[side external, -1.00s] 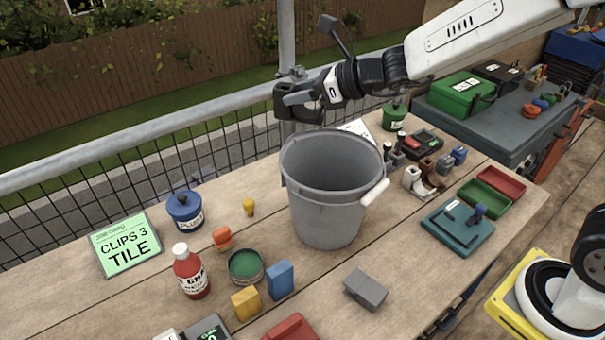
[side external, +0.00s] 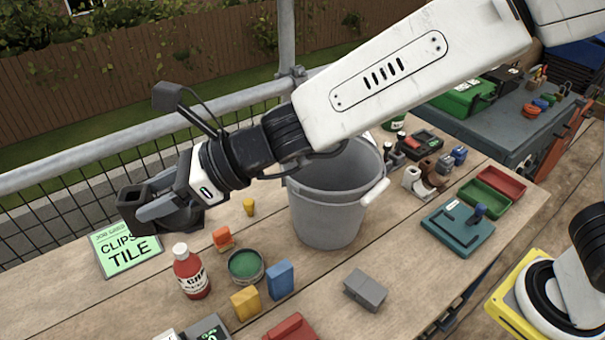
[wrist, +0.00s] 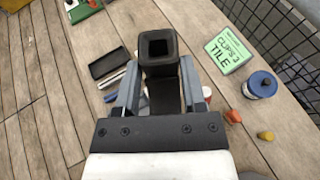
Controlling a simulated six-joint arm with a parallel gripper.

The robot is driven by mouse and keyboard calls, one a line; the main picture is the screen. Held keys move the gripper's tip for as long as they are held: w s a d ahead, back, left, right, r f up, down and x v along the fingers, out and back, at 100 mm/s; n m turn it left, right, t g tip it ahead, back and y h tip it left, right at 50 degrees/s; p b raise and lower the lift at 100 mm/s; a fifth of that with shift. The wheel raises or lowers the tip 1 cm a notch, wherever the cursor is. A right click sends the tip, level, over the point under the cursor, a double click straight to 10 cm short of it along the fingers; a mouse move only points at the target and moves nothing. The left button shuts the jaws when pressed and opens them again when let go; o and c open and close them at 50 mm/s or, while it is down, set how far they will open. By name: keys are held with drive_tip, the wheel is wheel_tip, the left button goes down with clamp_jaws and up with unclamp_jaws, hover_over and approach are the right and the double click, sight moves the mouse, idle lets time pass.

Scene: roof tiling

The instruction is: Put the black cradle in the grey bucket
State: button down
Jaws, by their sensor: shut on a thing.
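My gripper (side external: 158,206) is shut on the black cradle (side external: 137,194), a dark block with a square opening. It holds the cradle in the air over the left part of the bench. In the wrist view the cradle (wrist: 157,48) sits between the two grey fingers of my gripper (wrist: 158,78), its square hole facing the camera. The grey bucket (side external: 328,218) stands upright on the bench, well to the right of my gripper. My arm passes in front of its rim and hides part of its mouth. I cannot make out the bucket in the wrist view.
A green card (side external: 128,252), a red bottle (side external: 191,272), a green tin (side external: 245,266) and blue and yellow blocks stand left of and before the bucket. A blue pot (wrist: 261,85) shows in the wrist view. A grey block (side external: 366,289) lies at the front right.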

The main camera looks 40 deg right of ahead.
drive_tip(key=s+a+f, duration=0.2)
drive_tip(key=a+f, duration=0.1)
drive_tip(key=f, duration=1.5)
drive_tip(key=shift+s+f+n+g+y, duration=0.2)
drive_tip(key=shift+f+n+g+y, duration=0.1)
drive_tip(key=shift+n+g, duration=0.1)
drive_tip(key=shift+w+a+f, duration=4.7)
drive_tip(key=shift+w, duration=0.2)
